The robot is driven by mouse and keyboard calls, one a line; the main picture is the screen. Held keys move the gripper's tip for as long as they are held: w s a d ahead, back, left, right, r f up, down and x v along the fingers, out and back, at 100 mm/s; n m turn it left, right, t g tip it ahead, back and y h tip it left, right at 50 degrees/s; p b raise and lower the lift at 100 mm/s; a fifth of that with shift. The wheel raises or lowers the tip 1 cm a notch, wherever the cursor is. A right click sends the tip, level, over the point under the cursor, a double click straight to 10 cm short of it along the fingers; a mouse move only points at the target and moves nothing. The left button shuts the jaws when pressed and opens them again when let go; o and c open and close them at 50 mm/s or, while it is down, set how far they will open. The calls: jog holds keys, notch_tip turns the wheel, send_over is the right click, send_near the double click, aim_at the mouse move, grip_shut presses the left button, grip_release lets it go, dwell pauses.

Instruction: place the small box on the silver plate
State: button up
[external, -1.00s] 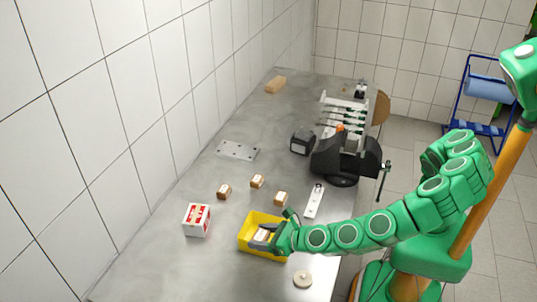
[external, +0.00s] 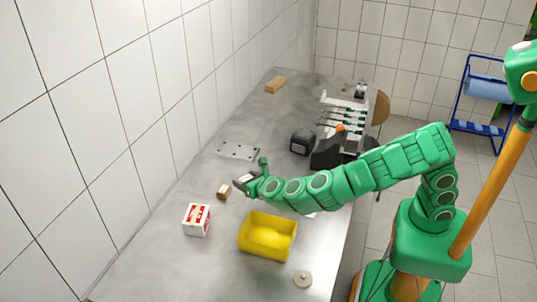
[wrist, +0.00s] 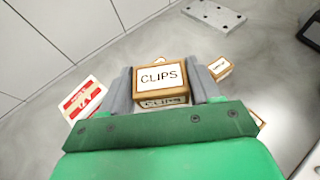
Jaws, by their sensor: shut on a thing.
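My gripper (external: 243,180) is held over the table at the near side of the silver plate. In the wrist view its fingers (wrist: 162,92) are shut on a small brown box with a white "CLIPS" label (wrist: 160,77). The silver plate (external: 238,151) is flat, has small holes and lies bare on the table; part of it shows at the top of the wrist view (wrist: 214,14). The held box is apart from the plate.
Another small box (external: 223,192) stands left of my gripper; more show in the wrist view (wrist: 221,68). A red and white box (external: 197,219) and an empty yellow bin (external: 267,236) stand nearer. A black device (external: 302,142) stands right of the plate.

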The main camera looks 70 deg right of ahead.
jog(key=w+d+r+m+g+h, duration=0.1)
jog(key=w+d+m+g+h, duration=0.15)
jog(key=d, duration=1.25)
jog(key=w+d+m+g+h, duration=0.2)
jog(key=d+m+g+h, duration=0.15)
jog(key=d, duration=1.15)
jog(key=y, duration=0.1)
send_over(237, 150)
jog(key=shift+m, duration=0.4)
jog(key=shift+a+f, duration=0.15)
jog(key=shift+f, duration=6.25)
jog(key=shift+f, duration=0.15)
jog(key=o, duration=1.1)
jog(key=shift+c, duration=0.2)
